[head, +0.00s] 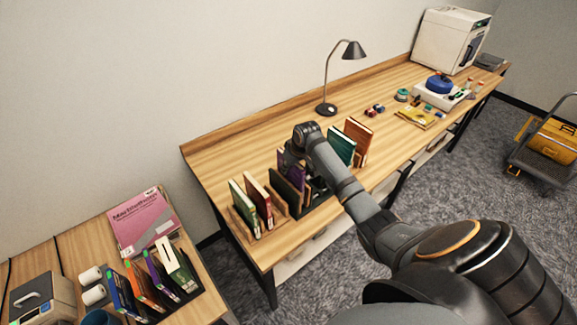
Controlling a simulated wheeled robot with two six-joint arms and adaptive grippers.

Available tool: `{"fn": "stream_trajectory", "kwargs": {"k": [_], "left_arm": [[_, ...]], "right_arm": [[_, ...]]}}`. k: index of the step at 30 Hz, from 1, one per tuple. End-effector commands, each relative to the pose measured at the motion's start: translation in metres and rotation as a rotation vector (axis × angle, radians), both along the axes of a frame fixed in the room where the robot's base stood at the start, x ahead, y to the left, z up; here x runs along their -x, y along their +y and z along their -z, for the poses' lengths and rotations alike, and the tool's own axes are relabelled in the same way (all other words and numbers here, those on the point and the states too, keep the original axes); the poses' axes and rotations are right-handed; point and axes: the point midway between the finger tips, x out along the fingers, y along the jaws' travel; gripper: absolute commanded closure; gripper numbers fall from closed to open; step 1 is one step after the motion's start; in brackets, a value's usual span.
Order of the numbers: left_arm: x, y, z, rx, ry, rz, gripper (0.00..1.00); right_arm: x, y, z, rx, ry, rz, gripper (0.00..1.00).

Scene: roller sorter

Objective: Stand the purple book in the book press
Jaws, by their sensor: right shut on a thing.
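The purple book (292,173) stands roughly upright at the row of books on the long wooden table, between dark upright plates (285,192) that look like the book press. My right gripper (289,163) comes down from above and is shut on the purple book. My own forearm and wrist hide part of the book and the right side of the press. I cannot tell whether the book's lower edge touches the press floor. My left gripper is not in view.
Green (243,202) and red (259,195) books stand in wooden holders left of the press; teal (341,146) and brown (357,139) books stand to its right. A black lamp (327,107) is behind. Bare tabletop (225,160) lies at the back left.

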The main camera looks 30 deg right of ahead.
Motion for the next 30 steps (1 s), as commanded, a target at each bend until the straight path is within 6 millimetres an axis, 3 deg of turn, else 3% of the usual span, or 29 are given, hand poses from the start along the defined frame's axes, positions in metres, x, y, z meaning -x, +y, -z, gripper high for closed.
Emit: {"fn": "stream_trajectory", "kwargs": {"k": [4,5,9,20,23,30], "left_arm": [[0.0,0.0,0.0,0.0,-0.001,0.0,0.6],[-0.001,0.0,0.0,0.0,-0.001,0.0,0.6],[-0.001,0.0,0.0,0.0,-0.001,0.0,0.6],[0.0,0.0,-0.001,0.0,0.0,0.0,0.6],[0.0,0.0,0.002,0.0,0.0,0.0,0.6],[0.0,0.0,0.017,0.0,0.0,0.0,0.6]], "right_arm": [[0.0,0.0,0.001,0.0,-0.001,-0.001,1.0],[0.0,0.0,0.002,0.0,0.0,0.0,0.81],[0.0,0.0,0.002,0.0,0.0,0.0,0.62],[0.0,0.0,-0.003,0.001,-0.001,0.0,0.61],[0.002,-0.002,-0.016,0.003,-0.003,0.002,0.61],[0.025,-0.004,-0.071,0.005,-0.004,-0.001,0.61]]}}
